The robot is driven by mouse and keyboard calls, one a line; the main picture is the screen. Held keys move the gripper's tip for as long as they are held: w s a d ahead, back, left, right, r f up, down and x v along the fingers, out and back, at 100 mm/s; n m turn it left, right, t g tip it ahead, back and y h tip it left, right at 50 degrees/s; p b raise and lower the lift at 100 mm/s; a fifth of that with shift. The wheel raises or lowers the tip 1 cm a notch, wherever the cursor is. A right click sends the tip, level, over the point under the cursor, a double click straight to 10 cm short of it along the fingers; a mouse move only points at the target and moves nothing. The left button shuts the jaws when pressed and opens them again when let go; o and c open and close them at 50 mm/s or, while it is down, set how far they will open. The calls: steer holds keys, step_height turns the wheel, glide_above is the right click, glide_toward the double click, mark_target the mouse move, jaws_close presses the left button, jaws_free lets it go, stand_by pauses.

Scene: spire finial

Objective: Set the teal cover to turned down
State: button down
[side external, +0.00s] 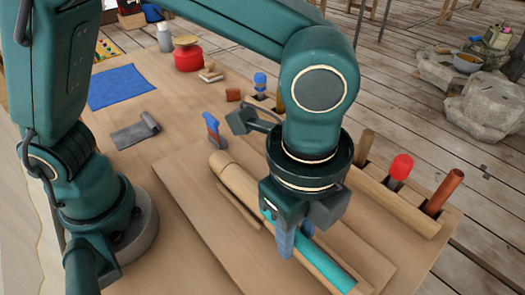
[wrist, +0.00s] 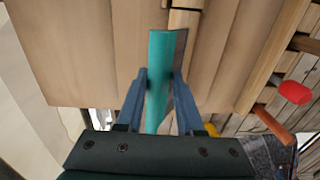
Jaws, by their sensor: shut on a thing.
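The teal cover (side external: 335,265) is a long strip lying along a pale wooden rod (side external: 234,178) on the work board. My gripper (side external: 286,243) points down over the rod and hides the cover's middle in the side view. In the wrist view, the cover (wrist: 158,60) runs lengthwise between the two blue fingers of my gripper (wrist: 159,88), which are shut on it. A dark grey face shows along its right side there. I cannot tell whether the cover touches the rod under the fingers.
Upright tool handles, one with a red top (side external: 401,167), stand in a rack at the right edge.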

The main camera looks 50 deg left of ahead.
steer(key=shift+s+f+t, duration=0.5)
steer(key=shift+s+t, duration=0.05)
steer(key=shift+t, duration=0.35)
steer(key=shift+s+f+t, duration=0.45)
steer(key=shift+s+t, duration=0.05)
steer(key=shift+t, duration=0.4)
steer(key=c, duration=0.5)
jaws_free()
steer(key=shift+w+r, duration=0.1)
steer(key=w+a+r, duration=0.1)
steer(key=a+r, duration=0.2)
steer(key=w+a+r, duration=0.2)
steer(key=a+r, duration=0.2)
steer(key=w+a+r, duration=0.2)
steer(key=a+r, duration=0.1)
steer(key=r, duration=0.1)
steer(key=shift+a, duration=0.35)
